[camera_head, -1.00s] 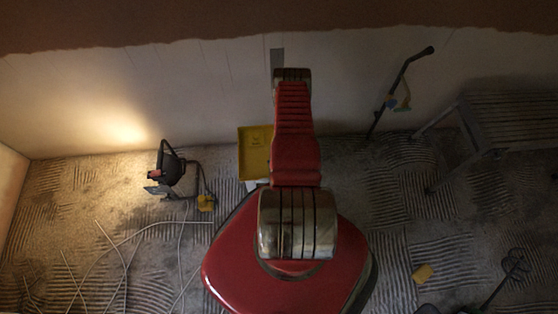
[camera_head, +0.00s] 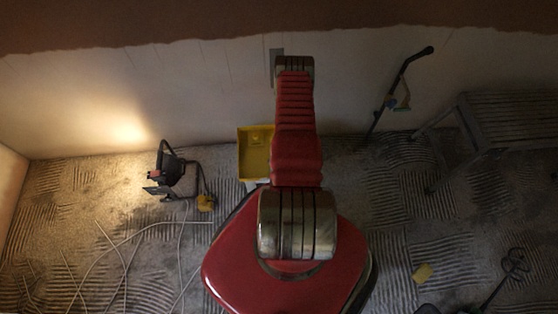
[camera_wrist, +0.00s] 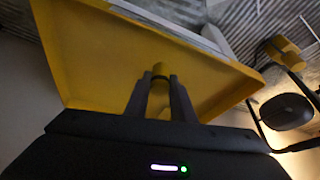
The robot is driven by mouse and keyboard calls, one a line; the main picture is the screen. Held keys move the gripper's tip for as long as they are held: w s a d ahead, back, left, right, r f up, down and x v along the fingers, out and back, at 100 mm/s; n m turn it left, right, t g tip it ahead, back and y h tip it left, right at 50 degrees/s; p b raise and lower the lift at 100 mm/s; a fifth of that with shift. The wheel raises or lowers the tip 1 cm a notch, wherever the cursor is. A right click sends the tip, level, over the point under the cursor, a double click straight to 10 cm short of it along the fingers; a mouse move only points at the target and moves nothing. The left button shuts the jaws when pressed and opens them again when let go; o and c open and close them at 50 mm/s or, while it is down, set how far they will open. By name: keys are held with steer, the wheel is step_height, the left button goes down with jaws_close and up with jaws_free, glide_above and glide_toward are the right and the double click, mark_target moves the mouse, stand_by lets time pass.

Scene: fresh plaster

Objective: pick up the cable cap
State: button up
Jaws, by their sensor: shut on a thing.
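The cable cap (camera_wrist: 160,70) is a small yellow-orange piece with a dark band, in the middle of the wrist view. My gripper (camera_wrist: 161,80) is shut on it, one dark finger on each side. Its lower part is hard to make out between the fingers. Behind it in the wrist view is a large yellow tray (camera_wrist: 90,60). In the head view my own arm hides the gripper and the cap.
The yellow tray (camera_head: 255,140) stands by the wall, just left of my arm. A lit work lamp (camera_head: 172,172) with a yellow piece (camera_head: 206,202) stands further left, with loose cables on the floor. A dark pole (camera_head: 400,85) leans right, near a bench (camera_head: 500,110).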

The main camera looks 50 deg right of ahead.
steer(key=s+a, duration=0.9)
steer(key=s, duration=0.5)
steer(key=shift+a, duration=0.2)
stand_by(0.7)
